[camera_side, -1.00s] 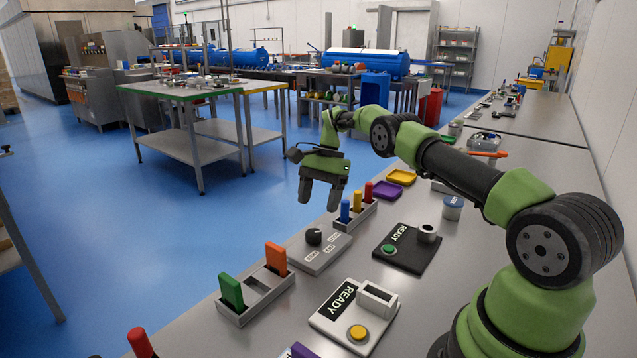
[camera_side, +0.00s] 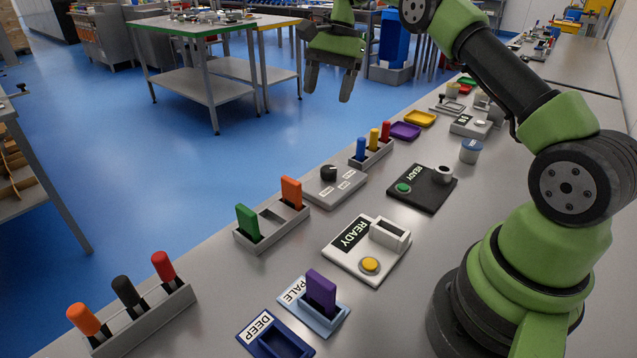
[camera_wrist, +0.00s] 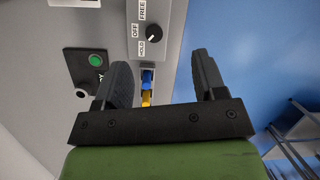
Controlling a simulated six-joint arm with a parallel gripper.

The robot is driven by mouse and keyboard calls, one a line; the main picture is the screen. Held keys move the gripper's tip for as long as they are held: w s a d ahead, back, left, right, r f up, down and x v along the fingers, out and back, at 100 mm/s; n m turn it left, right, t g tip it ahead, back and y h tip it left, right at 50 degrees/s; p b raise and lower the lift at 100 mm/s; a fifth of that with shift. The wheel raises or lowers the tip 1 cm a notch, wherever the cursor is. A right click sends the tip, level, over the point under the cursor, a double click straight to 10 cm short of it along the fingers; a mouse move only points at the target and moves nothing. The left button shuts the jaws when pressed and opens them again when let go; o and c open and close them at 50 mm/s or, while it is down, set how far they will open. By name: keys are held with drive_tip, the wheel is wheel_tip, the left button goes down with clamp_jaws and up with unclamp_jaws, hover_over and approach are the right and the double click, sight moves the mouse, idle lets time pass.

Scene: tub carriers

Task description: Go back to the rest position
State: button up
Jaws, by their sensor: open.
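My gripper (camera_side: 329,83) is open and empty, raised well above the bench near its left edge in the side view. Its two dark fingers point down, spread apart. In the wrist view my gripper (camera_wrist: 163,80) also shows nothing between its fingers. Far below the fingers there, a blue and a yellow piece (camera_wrist: 146,97) show in part, with the grey dial box (camera_wrist: 160,35) above them in the picture. The fingers and palm hide the rest of that rack.
On the bench are a rack with green and orange blocks (camera_side: 271,227), a white READY device (camera_side: 345,262), a black READY device (camera_side: 425,195), a purple block (camera_side: 321,290) in the PALE tub, a DEEP tub (camera_side: 262,345) and a rack of handles (camera_side: 150,318). The air around my gripper is clear.

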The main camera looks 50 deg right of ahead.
drive_tip(key=s+a+r+n+t+h, duration=0.25)
drive_tip(key=s+a+r+n, duration=0.35)
drive_tip(key=s+a+r, duration=0.65)
drive_tip(key=s+a+f+n+t, duration=0.2)
drive_tip(key=s+a+n+t, duration=0.1)
drive_tip(key=s, duration=1)
drive_tip(key=shift+s+n+t+y, duration=0.15)
drive_tip(key=shift+n+t+y, duration=0.3)
drive_tip(key=shift+n+t, duration=0.4)
